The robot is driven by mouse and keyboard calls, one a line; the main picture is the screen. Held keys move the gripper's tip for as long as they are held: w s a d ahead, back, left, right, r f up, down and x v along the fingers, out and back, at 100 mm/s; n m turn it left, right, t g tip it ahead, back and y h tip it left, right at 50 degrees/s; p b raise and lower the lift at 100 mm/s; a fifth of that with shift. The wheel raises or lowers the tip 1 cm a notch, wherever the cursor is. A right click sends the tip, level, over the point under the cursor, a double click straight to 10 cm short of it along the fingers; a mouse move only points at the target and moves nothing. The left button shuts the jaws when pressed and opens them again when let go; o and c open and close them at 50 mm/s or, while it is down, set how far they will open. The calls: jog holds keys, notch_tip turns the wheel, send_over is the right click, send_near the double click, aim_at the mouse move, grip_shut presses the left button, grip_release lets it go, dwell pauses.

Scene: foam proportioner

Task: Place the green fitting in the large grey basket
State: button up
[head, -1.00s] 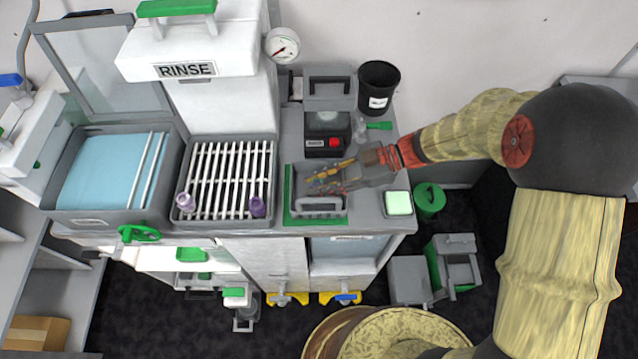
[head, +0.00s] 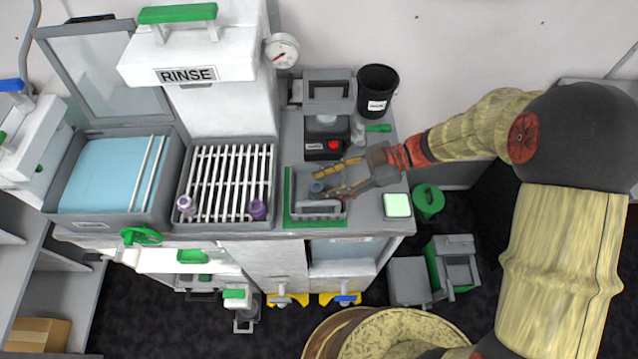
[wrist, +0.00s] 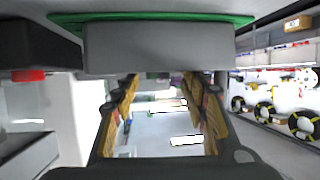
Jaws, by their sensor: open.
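A small blue-green cylindrical piece (head: 317,188), likely the green fitting, shows at the fingertips inside the grey basket (head: 320,214). Its shade is hard to judge, and I cannot tell whether it touches the basket floor. The basket has a front handle and stands on a green mat (head: 288,212). My gripper (head: 320,182) reaches in from the right, low over the basket, with its yellow-and-black fingers spread. In the wrist view the open fingers (wrist: 163,105) show with a grey wall above them; the fitting cannot be made out there.
A grill tray (head: 225,211) with two purple fittings (head: 257,209) lies left of the basket. Behind are a dark box with a red button (head: 333,144), a black bin (head: 377,88) and a green-handled item (head: 378,128).

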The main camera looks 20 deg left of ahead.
jog(key=p+v, duration=0.3)
jog(key=v, duration=0.7)
